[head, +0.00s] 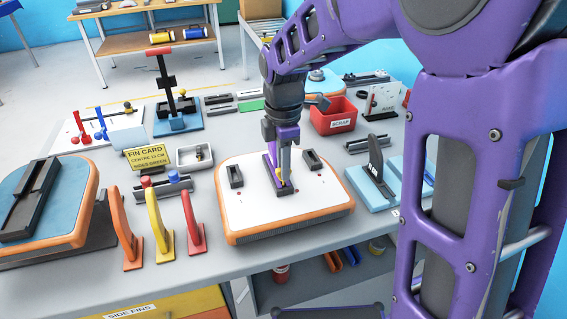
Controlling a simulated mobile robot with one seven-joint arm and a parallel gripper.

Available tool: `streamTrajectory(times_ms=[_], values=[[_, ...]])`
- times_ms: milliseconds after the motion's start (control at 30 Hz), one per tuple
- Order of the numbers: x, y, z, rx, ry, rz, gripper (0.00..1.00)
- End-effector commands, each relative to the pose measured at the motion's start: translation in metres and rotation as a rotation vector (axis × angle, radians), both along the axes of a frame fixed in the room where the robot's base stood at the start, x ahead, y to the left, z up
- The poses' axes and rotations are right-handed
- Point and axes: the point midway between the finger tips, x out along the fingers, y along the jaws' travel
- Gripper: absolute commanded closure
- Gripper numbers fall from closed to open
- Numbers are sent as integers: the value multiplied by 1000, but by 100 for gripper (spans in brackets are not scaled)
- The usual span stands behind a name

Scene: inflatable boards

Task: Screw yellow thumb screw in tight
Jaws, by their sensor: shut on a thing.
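My gripper (282,178) points down over the white board (255,208) with the orange rim. It is shut on the yellow thumb screw (279,174), which shows as a small yellow spot between the fingers. The screw sits at a dark centre fin box on the board, mostly hidden by my fingers. How deep the screw sits cannot be seen. Two small black side boxes (235,176) flank the centre, one left and one right. A few small red spots lie on the board near the gripper.
Orange, yellow (158,226) and red fins stand left of the board. A yellow fin card (148,157) and white tray (195,156) are behind them. A red scrap bin (333,117) is behind right. A light blue stand (375,187) with a black fin is close on the right.

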Motion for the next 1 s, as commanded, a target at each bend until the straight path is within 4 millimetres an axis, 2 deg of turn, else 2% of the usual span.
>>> streamTrajectory(times_ms=[433, 467, 633, 1000], values=[[0, 0, -12, 0, -1, 0, 100], [0, 0, -11, 0, -1, 0, 78], [0, 0, -11, 0, -1, 0, 48], [0, 0, -5, 0, -1, 0, 48]])
